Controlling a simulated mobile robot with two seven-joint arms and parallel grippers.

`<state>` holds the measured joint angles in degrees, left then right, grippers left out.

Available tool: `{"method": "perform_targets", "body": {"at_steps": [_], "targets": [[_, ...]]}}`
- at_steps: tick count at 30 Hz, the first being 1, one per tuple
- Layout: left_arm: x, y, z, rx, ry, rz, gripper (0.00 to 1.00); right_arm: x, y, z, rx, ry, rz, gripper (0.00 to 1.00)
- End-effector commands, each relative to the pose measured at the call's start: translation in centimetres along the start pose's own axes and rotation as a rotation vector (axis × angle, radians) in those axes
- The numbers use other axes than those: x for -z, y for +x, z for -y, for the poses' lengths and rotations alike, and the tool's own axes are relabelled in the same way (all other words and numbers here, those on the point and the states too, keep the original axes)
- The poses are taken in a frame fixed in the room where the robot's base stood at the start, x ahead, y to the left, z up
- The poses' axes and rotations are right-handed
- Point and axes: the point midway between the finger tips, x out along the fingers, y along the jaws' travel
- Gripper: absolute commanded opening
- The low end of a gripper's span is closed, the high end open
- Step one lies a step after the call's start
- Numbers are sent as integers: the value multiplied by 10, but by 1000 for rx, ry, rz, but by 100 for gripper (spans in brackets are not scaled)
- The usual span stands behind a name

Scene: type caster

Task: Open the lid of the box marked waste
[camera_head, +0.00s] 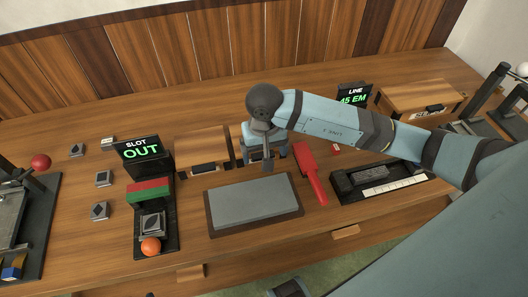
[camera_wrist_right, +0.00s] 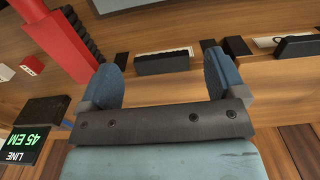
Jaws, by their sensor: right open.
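My right gripper (camera_head: 268,160) is over the middle of the bench, in front of a wooden box (camera_head: 236,160) that it mostly hides in the head view. In the right wrist view the fingers (camera_wrist_right: 163,66) are spread, with nothing held. Between them show the box's wooden top (camera_wrist_right: 155,91), a dark handle (camera_wrist_right: 162,65) and a pale label strip, too small to read. A second wooden box (camera_head: 200,142) with a dark handle (camera_head: 204,168) stands just left. I cannot read which box says waste.
A grey slab (camera_head: 252,202) lies in front of the boxes, with a red tool (camera_head: 311,176) to its right. A black tray (camera_head: 376,183) lies further right. An OUT display (camera_head: 140,150) stands left. Another wooden box (camera_head: 420,95) stands at the back right.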

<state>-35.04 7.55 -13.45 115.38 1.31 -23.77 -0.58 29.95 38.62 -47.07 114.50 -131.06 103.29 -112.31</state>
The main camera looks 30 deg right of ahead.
Motion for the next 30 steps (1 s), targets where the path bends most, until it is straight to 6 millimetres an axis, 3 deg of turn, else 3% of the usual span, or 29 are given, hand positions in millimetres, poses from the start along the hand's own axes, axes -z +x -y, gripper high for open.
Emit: {"method": "perform_targets", "body": {"at_steps": [5, 13, 14, 22, 23, 30], "targets": [[0, 0, 0, 0, 1, -1, 43, 0, 12, 0, 0, 1, 1, 89], [0, 0, 0, 0, 2, -1, 43, 0, 14, 0, 0, 1, 0, 89], [0, 0, 0, 0, 2, -1, 43, 0, 14, 0, 0, 1, 0, 87], [0, 0, 0, 0, 2, -1, 43, 0, 14, 0, 0, 1, 0, 25], [0, 0, 0, 0, 2, -1, 43, 0, 14, 0, 0, 1, 0, 21], [-2, 1, 0, 0, 1, 0, 43, 2, 11, -4, -1, 1, -2, 21]]}}
